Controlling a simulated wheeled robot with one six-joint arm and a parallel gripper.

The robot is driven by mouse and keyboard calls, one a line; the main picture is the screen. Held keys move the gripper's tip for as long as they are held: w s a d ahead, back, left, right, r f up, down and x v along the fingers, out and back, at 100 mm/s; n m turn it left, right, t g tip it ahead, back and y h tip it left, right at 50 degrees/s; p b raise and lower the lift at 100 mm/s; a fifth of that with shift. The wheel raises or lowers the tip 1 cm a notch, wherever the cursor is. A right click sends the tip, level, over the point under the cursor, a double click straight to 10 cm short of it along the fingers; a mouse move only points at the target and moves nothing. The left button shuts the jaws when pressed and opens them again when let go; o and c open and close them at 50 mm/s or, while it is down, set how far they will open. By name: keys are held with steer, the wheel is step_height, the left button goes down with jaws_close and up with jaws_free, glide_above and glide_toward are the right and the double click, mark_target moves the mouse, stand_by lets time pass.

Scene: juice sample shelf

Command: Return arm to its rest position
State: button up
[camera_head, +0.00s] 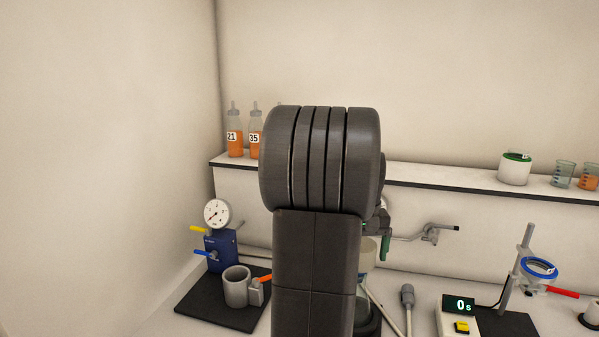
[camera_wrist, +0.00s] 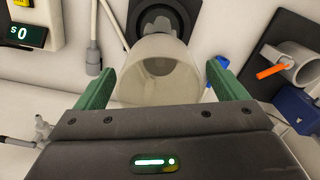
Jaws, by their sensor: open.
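My gripper (camera_wrist: 158,90) shows in the wrist view with its two green fingers spread wide apart. A pale translucent cup-like vessel (camera_wrist: 150,92) shows between and beyond the fingers; I cannot tell whether they touch it. In the head view my dark arm fills the middle and hides most of the gripper. One green finger (camera_head: 385,246) shows just right of the arm, and part of the pale vessel (camera_head: 367,254) shows beside it.
A black mat with a blue gauge device (camera_head: 221,252) and grey mug (camera_head: 237,287) lies left. Right are a timer (camera_head: 458,316) and a stand with a blue ring (camera_head: 538,268). Bottles (camera_head: 235,135), a white tub (camera_head: 515,169) and beakers (camera_head: 564,174) stand on the back shelf (camera_head: 440,179).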

step_height(320, 180, up, 13)
step_height(320, 180, down, 14)
steer(key=shift+r, duration=0.15)
step_height(320, 180, up, 2)
steer(key=shift+w+r+p, duration=0.1)
steer(key=shift+r+p, duration=0.1)
steer(key=shift+p, duration=0.55)
steer(key=shift+b, duration=0.5)
step_height(320, 180, up, 2)
steer(key=shift+p, duration=0.7)
steer(key=shift+r, duration=0.15)
